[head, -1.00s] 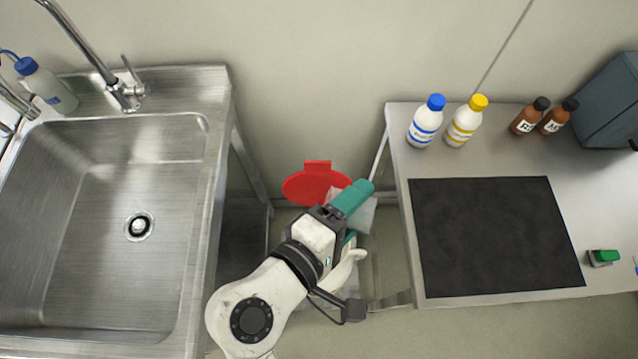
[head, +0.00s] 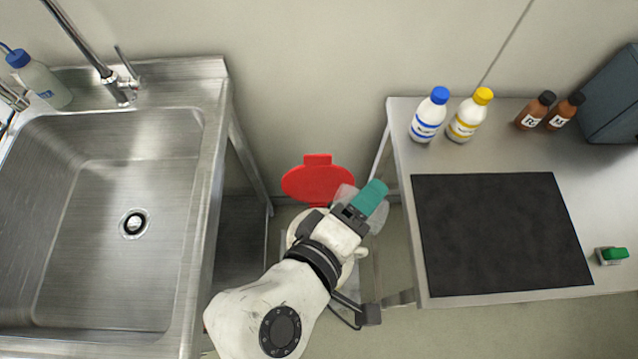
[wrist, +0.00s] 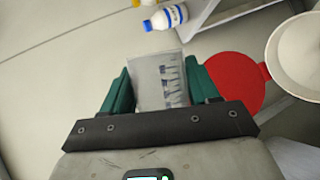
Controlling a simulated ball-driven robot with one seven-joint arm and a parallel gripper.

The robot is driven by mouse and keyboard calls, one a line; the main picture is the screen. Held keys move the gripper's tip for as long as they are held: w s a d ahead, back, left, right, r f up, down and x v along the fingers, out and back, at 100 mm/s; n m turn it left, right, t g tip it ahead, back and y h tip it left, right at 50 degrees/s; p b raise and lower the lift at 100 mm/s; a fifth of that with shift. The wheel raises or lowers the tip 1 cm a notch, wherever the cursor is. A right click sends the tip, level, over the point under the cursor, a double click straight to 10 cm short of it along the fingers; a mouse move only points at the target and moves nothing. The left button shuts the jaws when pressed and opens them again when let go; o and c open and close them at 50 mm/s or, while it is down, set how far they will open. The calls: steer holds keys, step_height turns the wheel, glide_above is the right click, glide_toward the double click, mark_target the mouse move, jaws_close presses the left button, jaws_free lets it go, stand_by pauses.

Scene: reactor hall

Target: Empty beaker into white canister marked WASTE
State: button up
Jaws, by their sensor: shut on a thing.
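My gripper (wrist: 160,88), with teal fingers, is shut on a clear beaker (wrist: 160,80) with markings on its wall. In the head view my gripper (head: 362,203) hides much of the beaker (head: 346,194); whether it holds liquid I cannot tell. A white canister (head: 299,224) stands below, mostly hidden by my arm. Its red lid (head: 318,183) stands open toward the wall. In the wrist view the white canister (wrist: 303,52) shows at the right edge beside the red lid (wrist: 238,82). The beaker is to the right of the canister in the head view. No WASTE label is visible.
A steel sink (head: 213,130) is at the left. A bench (head: 395,140) at the right carries a black mat (head: 500,235), blue-capped (head: 430,115) and yellow-capped (head: 469,115) bottles, and two brown bottles. The canister stands in the gap between.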

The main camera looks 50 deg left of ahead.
mark_target(372, 221)
steer(key=shift+w+d+f+m+g+y, duration=0.2)
steer(key=shift+w+d+m+g+y, duration=0.15)
steer(key=shift+d+m, duration=0.25)
step_height(372, 221, down, 2)
steer(key=m+g+y+p, duration=0.1)
steer(key=m+y, duration=0.1)
steer(key=shift+d+f+m+g, duration=0.1)
steer(key=shift+d+m+g, duration=0.05)
steer(key=shift+m+g, duration=0.25)
steer(key=shift+w+d+f+m+g+y, duration=0.15)
steer(key=shift+f+m+g+y, duration=0.1)
steer(key=shift+f+m+y, duration=0.3)
steer(key=shift+w+d+f+m+g+y+p, duration=0.1)
steer(key=shift+w+d+f+m+g+y, duration=0.25)
steer(key=shift+d+m+y, duration=0.35)
steer(key=shift+w+d+f+m+g+y+p, duration=0.2)
steer(key=shift+w+d+f+m+y, duration=0.3)
steer(key=shift+m, duration=0.3)
steer(key=shift+w+d+f+m+g+y+p, duration=0.1)
steer(key=shift+w+d+f+m+g+y, duration=0.2)
steer(key=shift+d+m+y, duration=0.45)
